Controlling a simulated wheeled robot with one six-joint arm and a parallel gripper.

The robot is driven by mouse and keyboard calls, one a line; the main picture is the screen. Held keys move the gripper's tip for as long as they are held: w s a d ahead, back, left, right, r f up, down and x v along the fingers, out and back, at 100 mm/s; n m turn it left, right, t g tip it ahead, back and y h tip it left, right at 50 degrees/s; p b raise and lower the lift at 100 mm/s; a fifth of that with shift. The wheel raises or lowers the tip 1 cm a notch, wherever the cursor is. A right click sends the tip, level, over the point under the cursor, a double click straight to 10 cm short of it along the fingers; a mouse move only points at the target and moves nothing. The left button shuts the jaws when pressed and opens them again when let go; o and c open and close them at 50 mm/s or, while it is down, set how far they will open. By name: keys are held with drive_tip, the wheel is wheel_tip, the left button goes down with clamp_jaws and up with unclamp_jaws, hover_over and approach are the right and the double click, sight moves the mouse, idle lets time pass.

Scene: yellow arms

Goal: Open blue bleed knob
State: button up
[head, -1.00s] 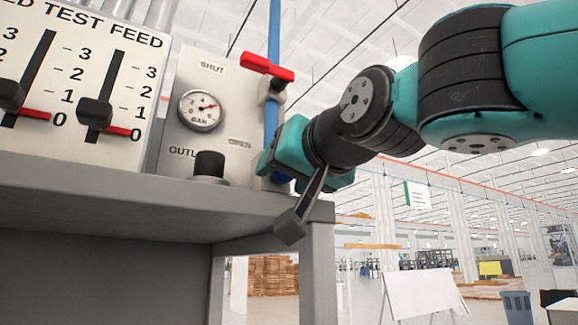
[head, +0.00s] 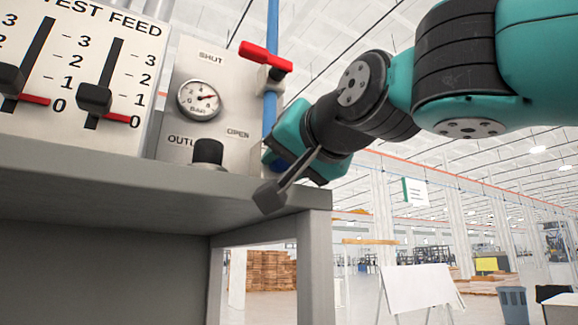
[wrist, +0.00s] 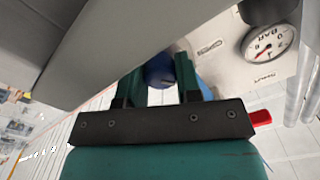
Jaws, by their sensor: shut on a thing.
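The blue bleed knob (wrist: 160,68) sits low on the panel's right side, near the grey table edge. In the wrist view it lies between the two teal fingers of my gripper (wrist: 161,78), which are shut on it. In the head view my gripper (head: 278,155) is at the panel's right edge, below the red valve handle, and hides most or all of the knob. The pale panel (head: 228,85) carries a round pressure gauge (head: 199,100) and the words SHUT, OPEN and OUTLET.
A red lever handle (head: 265,57) on a blue vertical pipe (head: 272,25) stands just above my gripper. A black knob (head: 208,152) is to its left. A slider panel (head: 70,50) is further left. The grey table (head: 150,185) lies close below.

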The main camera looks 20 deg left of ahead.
drive_tip(key=m+b, duration=0.1)
drive_tip(key=m, duration=0.3)
drive_tip(key=shift+f+m, duration=0.1)
drive_tip(key=shift+m, duration=0.2)
drive_tip(key=m+b, duration=0.1)
drive_tip(key=m, duration=0.2)
drive_tip(key=shift+m, duration=0.3)
drive_tip(key=m, duration=0.3)
drive_tip(key=shift+m+b, duration=0.3)
drive_tip(key=shift+b, duration=0.1)
drive_tip(key=shift+m, duration=1.7)
drive_tip(key=shift+b, duration=0.3)
drive_tip(key=o, duration=0.9)
